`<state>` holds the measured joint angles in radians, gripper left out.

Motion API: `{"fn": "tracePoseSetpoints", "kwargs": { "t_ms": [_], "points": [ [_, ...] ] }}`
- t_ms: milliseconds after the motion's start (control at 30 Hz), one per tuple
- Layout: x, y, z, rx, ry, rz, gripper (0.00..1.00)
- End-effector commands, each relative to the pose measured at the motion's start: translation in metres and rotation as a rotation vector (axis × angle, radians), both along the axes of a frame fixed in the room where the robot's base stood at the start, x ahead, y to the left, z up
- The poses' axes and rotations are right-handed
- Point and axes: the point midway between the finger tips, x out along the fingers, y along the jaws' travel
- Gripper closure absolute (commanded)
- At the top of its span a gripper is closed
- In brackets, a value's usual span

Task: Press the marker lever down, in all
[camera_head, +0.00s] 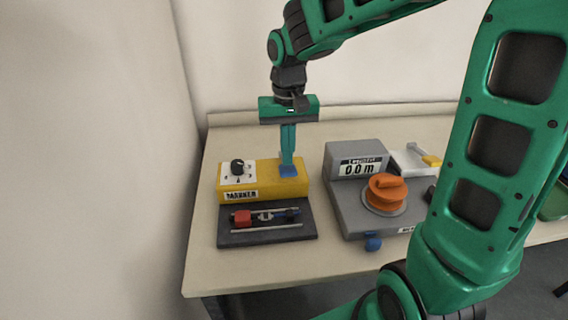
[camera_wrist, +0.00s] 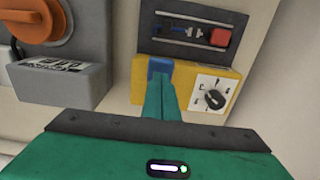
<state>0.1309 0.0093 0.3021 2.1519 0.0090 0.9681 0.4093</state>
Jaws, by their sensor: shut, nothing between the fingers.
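The marker is a yellow box (camera_head: 262,184) on the left of the table, with a "MARKER" label and a dark base in front. Its blue lever (camera_head: 289,171) is on the right end of its top. A black dial (camera_head: 238,167) on a white plate is on its left end. My gripper (camera_head: 288,161) is shut and empty, pointing down, with its fingertips at the blue lever. In the wrist view the fingertips (camera_wrist: 159,82) overlap the blue lever (camera_wrist: 160,66); whether they touch or press it I cannot tell.
The dark base (camera_head: 267,236) carries a red block (camera_head: 242,217) and a rail. A white and yellow part (camera_head: 416,160) is behind.

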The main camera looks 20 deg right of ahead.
Motion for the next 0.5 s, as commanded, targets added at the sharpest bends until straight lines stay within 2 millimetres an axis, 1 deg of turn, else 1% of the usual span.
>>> {"fn": "tracePoseSetpoints", "kwargs": {
  "t_ms": [267, 500],
  "points": [
    [0.000, 0.000, -0.014, 0.000, 0.002, 0.000, 1.00],
    [0.000, 0.000, -0.018, 0.000, 0.002, 0.000, 1.00]
  ]
}}
